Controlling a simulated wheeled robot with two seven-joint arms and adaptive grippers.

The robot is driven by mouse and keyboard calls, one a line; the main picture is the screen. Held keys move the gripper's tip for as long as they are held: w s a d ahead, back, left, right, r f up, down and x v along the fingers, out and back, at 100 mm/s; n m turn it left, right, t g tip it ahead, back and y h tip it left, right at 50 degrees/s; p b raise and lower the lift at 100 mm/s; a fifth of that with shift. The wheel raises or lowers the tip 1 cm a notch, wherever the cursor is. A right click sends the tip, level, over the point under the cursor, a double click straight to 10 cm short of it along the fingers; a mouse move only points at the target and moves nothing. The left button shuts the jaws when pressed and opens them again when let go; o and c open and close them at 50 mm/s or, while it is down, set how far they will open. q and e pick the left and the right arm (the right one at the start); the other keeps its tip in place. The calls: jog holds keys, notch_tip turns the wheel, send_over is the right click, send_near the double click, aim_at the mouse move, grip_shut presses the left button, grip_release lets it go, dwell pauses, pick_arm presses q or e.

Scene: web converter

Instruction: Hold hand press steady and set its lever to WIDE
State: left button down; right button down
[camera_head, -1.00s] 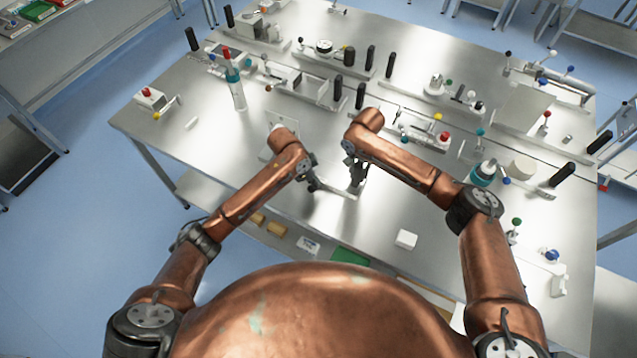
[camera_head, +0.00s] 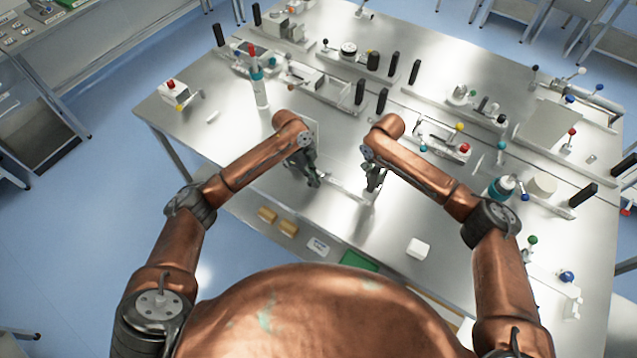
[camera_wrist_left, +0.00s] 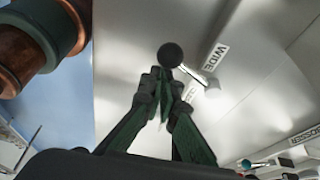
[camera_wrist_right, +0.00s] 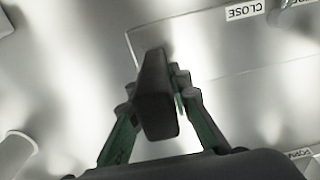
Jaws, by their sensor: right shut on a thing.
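The hand press shows as a pale, low base (camera_head: 347,192) between my grippers in the head view, mostly hidden by the arms. My right gripper (camera_head: 373,184) is shut on its upright black handle (camera_wrist_right: 156,98). In the left wrist view, a lever with a dark ball knob (camera_wrist_left: 171,55) and thin metal rod (camera_wrist_left: 193,75) stands by the WIDE label (camera_wrist_left: 214,57). My left gripper (camera_wrist_left: 164,88) has its fingertips together just below the knob in the picture, with nothing visibly held. I cannot tell whether they touch the knob.
A CLOSE label (camera_wrist_right: 245,11) shows in the right wrist view. A teal-and-white bottle (camera_head: 259,85) stands behind my left arm. A white block (camera_head: 418,247) lies near the table's front edge. Several fixtures with black handles fill the back; the table front between arms is fairly clear.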

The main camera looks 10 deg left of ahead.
pick_arm(q)
jog(key=shift+w+a+f, duration=0.15)
jog(key=shift+w+a, duration=0.1)
jog(key=shift+a, duration=0.3)
pick_arm(e)
jog(key=shift+s+d+f, duration=0.2)
jog(key=shift+s+f, duration=0.2)
jog(key=shift+f, duration=0.15)
pick_arm(q)
jog(key=s+d, duration=0.1)
jog(key=s+d+r, duration=0.1)
jog(key=d, duration=0.1)
jog(key=shift+s+d, duration=0.1)
jog(key=shift+d, duration=0.2)
pick_arm(e)
jog(key=shift+a, duration=0.1)
pick_arm(q)
jog(key=v, duration=1)
jog(key=shift+w+d, duration=0.2)
jog(key=shift+w, duration=0.15)
jog(key=shift+w+r+p, duration=0.1)
jog(key=shift+r+p, duration=0.75)
pick_arm(e)
jog(key=shift+w+r, duration=0.1)
jog(key=shift+r, duration=0.2)
jog(key=c, duration=1.7)
grip_release()
jog(key=shift+w+r, duration=0.15)
jog(key=shift+w, duration=0.05)
